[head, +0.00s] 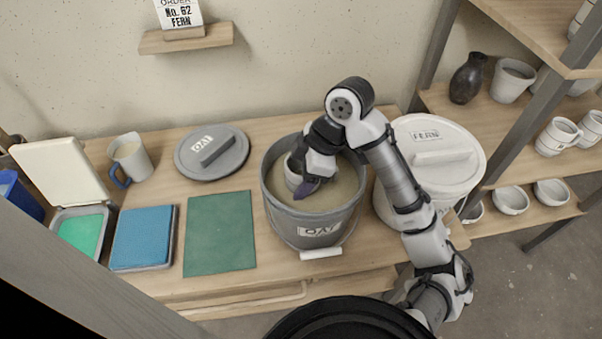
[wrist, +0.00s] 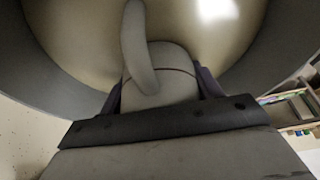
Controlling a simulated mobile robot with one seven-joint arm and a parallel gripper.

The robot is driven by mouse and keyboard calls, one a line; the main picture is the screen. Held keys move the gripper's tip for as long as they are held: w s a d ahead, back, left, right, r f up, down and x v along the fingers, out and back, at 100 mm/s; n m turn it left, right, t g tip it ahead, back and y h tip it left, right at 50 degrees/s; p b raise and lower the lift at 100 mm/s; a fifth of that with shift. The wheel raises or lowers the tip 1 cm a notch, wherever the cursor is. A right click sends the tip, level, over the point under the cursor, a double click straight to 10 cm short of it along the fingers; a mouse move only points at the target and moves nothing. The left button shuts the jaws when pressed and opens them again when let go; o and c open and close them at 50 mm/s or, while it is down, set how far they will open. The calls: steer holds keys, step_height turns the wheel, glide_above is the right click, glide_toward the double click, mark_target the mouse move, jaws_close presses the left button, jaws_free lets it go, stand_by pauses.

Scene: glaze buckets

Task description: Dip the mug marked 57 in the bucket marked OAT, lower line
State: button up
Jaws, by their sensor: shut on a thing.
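My gripper (head: 307,182) reaches down inside the open grey bucket marked OAT (head: 312,233). It is shut on a pale grey mug (head: 292,172), partly hidden by my gripper in the head view. In the wrist view the mug (wrist: 160,88) sits between the purple fingers, with its handle (wrist: 136,45) pointing away and a thin dark line across its body. The cream glaze (head: 340,190) fills much of the bucket. I cannot tell how deep the mug is in the glaze. No number on the mug is readable.
The OAT lid (head: 212,152) lies on the table left of the bucket. A closed white FERN bucket (head: 430,150) stands close on the right. A green mat (head: 219,232), a blue pad (head: 143,238), an open box with a green pad (head: 82,232) and a blue-handled jug (head: 130,158) are at left.

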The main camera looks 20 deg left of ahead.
step_height(320, 180, up, 6)
steer(key=p, duration=0.5)
steer(key=shift+f, duration=0.25)
stand_by(1.5)
step_height(320, 180, up, 8)
steer(key=p, duration=0.6)
steer(key=shift+f+p, duration=0.2)
steer(key=shift+p, duration=0.1)
steer(key=shift+f, duration=0.15)
